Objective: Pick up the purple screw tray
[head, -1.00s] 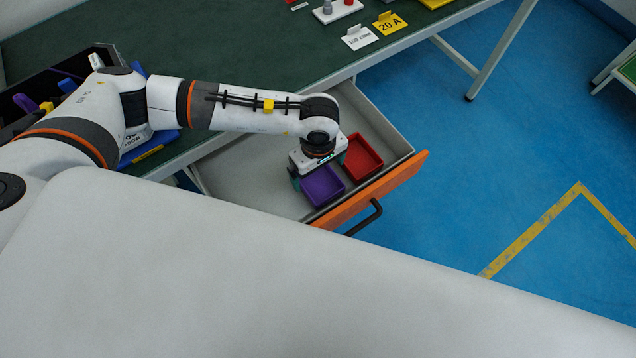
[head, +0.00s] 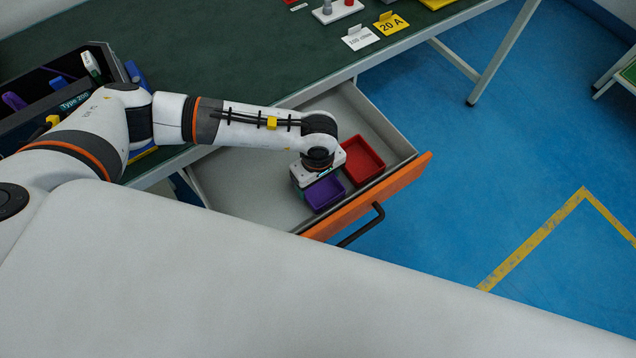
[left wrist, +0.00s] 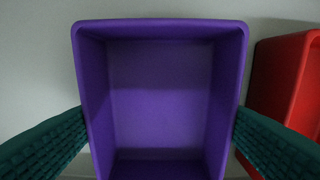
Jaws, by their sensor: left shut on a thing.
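The purple screw tray (head: 324,192) is in the open drawer, near its orange front; it looks empty. In the left wrist view the purple tray (left wrist: 160,95) fills the middle, with one green finger against each side wall. My left gripper (head: 319,184) reaches down into the drawer from above and is shut on the purple tray. In the left wrist view my left gripper (left wrist: 160,135) spans the tray's width. I cannot tell whether the tray touches the drawer floor. My right gripper is not in view.
A red tray (head: 363,160) sits right beside the purple one; it also shows in the left wrist view (left wrist: 284,75). The drawer (head: 250,180) has bare floor at left. The green-topped table (head: 240,60) is above it, with label cards (head: 390,23) and a dark bin (head: 20,115).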

